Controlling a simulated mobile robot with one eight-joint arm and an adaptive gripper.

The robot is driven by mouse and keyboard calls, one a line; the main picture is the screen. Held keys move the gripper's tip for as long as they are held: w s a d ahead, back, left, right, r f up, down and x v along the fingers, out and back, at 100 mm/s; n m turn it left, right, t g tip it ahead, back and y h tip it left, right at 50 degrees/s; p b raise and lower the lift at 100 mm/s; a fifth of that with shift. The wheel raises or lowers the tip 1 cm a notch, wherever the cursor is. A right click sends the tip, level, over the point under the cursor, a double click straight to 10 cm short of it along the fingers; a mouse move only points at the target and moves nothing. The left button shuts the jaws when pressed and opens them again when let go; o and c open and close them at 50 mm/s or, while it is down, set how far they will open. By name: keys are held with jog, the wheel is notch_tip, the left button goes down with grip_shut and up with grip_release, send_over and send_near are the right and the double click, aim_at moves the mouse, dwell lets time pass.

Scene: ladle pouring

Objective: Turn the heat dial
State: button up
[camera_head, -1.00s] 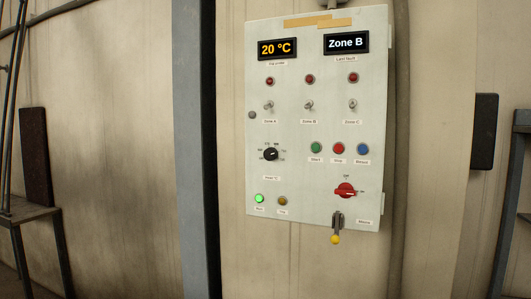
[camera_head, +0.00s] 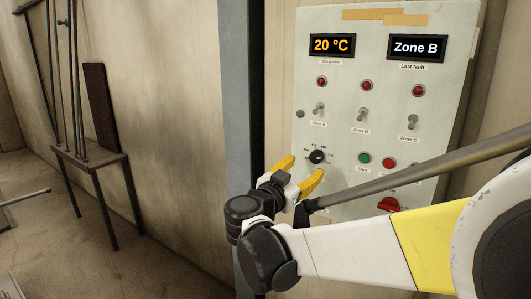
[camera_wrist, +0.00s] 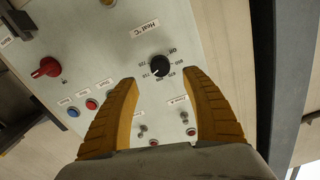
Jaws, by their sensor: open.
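The heat dial is a small black round knob (camera_head: 317,156) with a white mark, at the lower left of the pale control panel (camera_head: 338,85). In the wrist view the dial (camera_wrist: 160,66) sits just ahead of the fingertips, roughly between them, with its printed scale around it. My gripper (camera_head: 300,171) is open and empty, its yellow fingers spread just below the dial in the head view. The fingers also show large in the wrist view (camera_wrist: 158,76). No contact with the dial is visible. The temperature display (camera_head: 332,46) reads 20 °C.
Toggle switches sit above the dial. Green (camera_head: 364,158) and red (camera_head: 389,163) buttons are to its right, and a red rotary switch (camera_head: 388,204) is below right, partly hidden by my arm. A grey post (camera_head: 241,120) runs beside the panel.

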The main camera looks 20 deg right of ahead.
aim_at(315, 159)
jog(key=x, duration=0.8)
jog(key=shift+a, duration=0.1)
jog(key=c, duration=1.2)
